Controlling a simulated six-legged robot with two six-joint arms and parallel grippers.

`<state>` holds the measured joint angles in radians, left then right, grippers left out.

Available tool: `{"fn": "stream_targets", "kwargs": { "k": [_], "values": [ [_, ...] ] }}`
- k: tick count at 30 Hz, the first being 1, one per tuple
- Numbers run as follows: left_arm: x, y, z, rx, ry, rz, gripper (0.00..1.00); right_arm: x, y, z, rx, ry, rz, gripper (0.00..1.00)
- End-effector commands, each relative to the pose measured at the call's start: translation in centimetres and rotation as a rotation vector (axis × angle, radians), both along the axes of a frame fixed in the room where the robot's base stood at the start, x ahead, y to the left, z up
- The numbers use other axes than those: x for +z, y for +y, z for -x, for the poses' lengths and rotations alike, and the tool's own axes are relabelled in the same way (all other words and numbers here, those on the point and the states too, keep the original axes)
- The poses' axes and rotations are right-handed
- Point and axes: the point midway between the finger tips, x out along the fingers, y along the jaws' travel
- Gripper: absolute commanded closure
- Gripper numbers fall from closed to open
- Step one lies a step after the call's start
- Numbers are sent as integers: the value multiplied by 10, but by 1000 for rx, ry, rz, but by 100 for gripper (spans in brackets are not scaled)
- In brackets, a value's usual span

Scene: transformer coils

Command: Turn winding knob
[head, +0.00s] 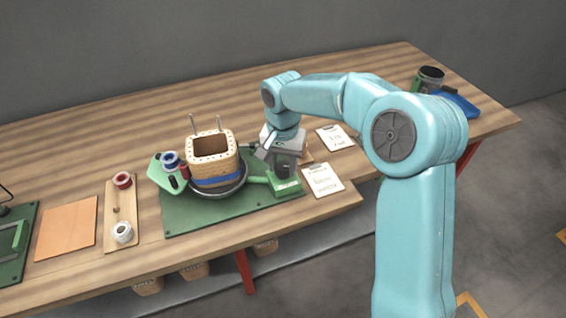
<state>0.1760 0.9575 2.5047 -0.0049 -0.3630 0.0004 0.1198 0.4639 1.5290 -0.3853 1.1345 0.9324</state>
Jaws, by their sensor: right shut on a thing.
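The winding fixture stands on a green base plate (188,222) on the wooden bench. A square tan coil former (211,148) with a blue band around its lower part sits upright on a round dark turntable (222,193). A green arm leads right from the turntable to a small green block with a dark knob (284,170) on it. My right gripper (281,155) points down over the knob and is shut on it; its jaws hide part of the knob. My left gripper is not in view.
A blue spool (171,161) is on a green bracket left of the former. Two clipboards (323,180) (336,137) lie right of the knob. A wooden tray (120,207) holds red and white spools. A black cup (430,79) and blue item stand far right.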

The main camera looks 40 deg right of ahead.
Motion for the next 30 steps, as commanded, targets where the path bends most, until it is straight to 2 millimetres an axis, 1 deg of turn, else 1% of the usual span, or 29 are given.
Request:
{"fn": "stream_targets", "kwargs": {
  "k": [20,21,22,23,30],
  "values": [
    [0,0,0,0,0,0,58,0,1,0,-9,1,-2,88],
    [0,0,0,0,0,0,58,0,1,0,-9,1,-2,48],
    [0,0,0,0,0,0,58,0,1,0,-9,1,-2,38],
    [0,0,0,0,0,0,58,0,1,0,-9,1,-2,32],
    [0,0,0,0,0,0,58,0,0,0,-8,1,-1,32]
  ]
}}
